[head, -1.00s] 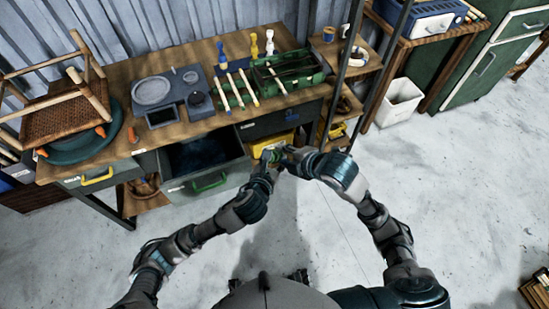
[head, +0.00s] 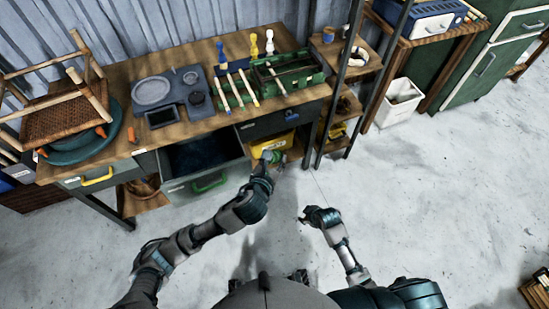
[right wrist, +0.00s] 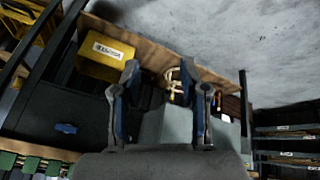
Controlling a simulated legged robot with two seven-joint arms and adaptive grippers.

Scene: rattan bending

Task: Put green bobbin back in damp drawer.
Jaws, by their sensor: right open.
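The green bobbin (head: 279,157) is at the tip of my left gripper (head: 270,158), in front of the yellow bin and to the right of the open drawer. The left gripper appears shut on it; its fingers are small and partly hidden. My right gripper (head: 305,217) is open and empty, lower right of the bobbin over the floor. In the right wrist view its two blue-padded fingers (right wrist: 160,85) stand apart with nothing held. The open drawer (head: 232,172) with a green handle (head: 210,181) has a dark interior; its label is too small to read.
The workbench (head: 130,85) holds a green tray (head: 318,76), a grey dish unit (head: 190,105) and a woven stool (head: 55,118). A shut dark drawer (head: 275,126) sits above the yellow bin (head: 283,143). A shelf post (head: 335,90) rises at right. The floor in front is clear.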

